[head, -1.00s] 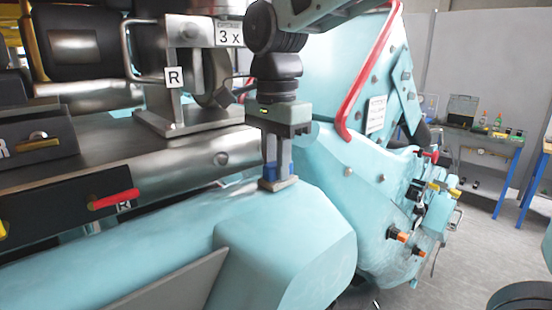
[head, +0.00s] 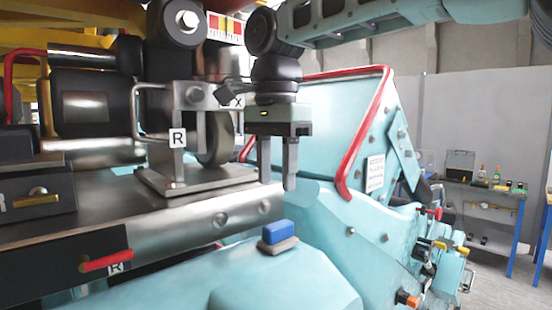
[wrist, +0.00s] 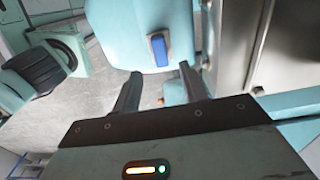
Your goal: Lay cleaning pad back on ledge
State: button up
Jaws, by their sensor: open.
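The cleaning pad (head: 278,236), a small blue block on a grey-brown base, lies flat on the light-blue ledge (head: 210,270) in the head view. The wrist view also shows the blue pad (wrist: 159,50) on the ledge (wrist: 122,38), beyond the fingertips. My gripper (head: 278,182) is above the pad, open and empty, with a clear gap between its fingertips and the pad. In the wrist view my gripper (wrist: 158,80) has its two fingers spread apart.
A steel beam (head: 180,225) and a bracket marked R (head: 195,180) stand left of my gripper. A red bar (head: 368,135) on a light-blue housing (head: 325,125) is close at the right. A workbench (head: 480,188) stands far right.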

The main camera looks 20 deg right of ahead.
jog(key=shift+r, duration=1.6)
jog(key=shift+s, duration=0.1)
